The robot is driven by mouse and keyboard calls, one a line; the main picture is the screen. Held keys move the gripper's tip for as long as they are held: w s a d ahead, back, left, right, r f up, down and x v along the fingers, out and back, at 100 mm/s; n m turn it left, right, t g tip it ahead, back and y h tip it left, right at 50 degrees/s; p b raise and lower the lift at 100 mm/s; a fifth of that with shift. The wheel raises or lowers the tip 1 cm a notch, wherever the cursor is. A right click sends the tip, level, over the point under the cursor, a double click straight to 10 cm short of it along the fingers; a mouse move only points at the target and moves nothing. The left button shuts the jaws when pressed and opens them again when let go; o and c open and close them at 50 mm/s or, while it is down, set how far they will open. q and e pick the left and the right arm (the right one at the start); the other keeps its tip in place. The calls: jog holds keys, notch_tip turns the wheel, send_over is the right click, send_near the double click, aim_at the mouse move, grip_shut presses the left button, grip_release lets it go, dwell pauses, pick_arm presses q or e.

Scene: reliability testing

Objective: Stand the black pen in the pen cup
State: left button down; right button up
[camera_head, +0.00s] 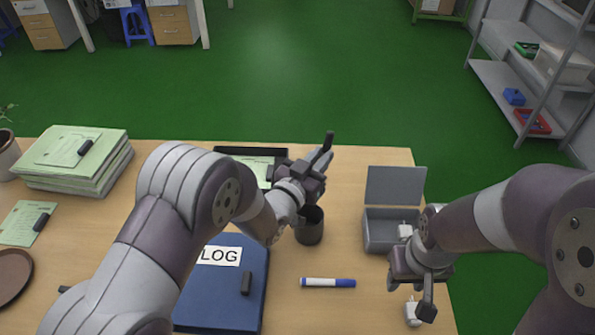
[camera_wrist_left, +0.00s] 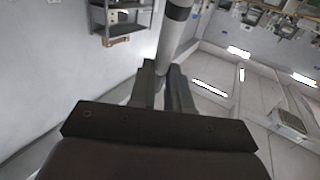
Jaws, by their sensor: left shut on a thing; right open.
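The pen cup (camera_head: 309,232) is a dark cylinder standing upright on the table, right of the blue binder. My left gripper (camera_head: 318,168) is above and just behind the cup in the head view, shut on the black pen (camera_head: 327,143). The pen's dark end sticks up beyond the fingers, slightly tilted. In the left wrist view the pen (camera_wrist_left: 174,35) runs up from between the fingers (camera_wrist_left: 162,88), looking grey with a dark band. Its lower end is hidden in the head view. My right gripper (camera_head: 410,290) is open and empty at the right side of the table.
A blue LOG binder (camera_head: 222,305) lies left of the cup, a white-and-blue marker (camera_head: 328,283) in front of it. A grey box (camera_head: 380,232) with raised lid stands to the right. A dark tray (camera_head: 250,151) lies behind; green folders (camera_head: 75,160) are stacked far left.

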pick_arm(q)
jog(key=s+a+f+b, duration=0.2)
jog(key=s+f+b, duration=0.2)
jog(key=f+b, duration=0.3)
jog(key=shift+f, duration=1.95)
jog(key=shift+a, duration=0.1)
jog(key=c, duration=1)
grip_release()
jog(key=s+d+r+p, duration=0.1)
jog(key=s+d+r, duration=0.5)
jog(key=d+r, duration=0.4)
jog(key=shift+r, duration=0.5)
jog(key=shift+w, duration=0.1)
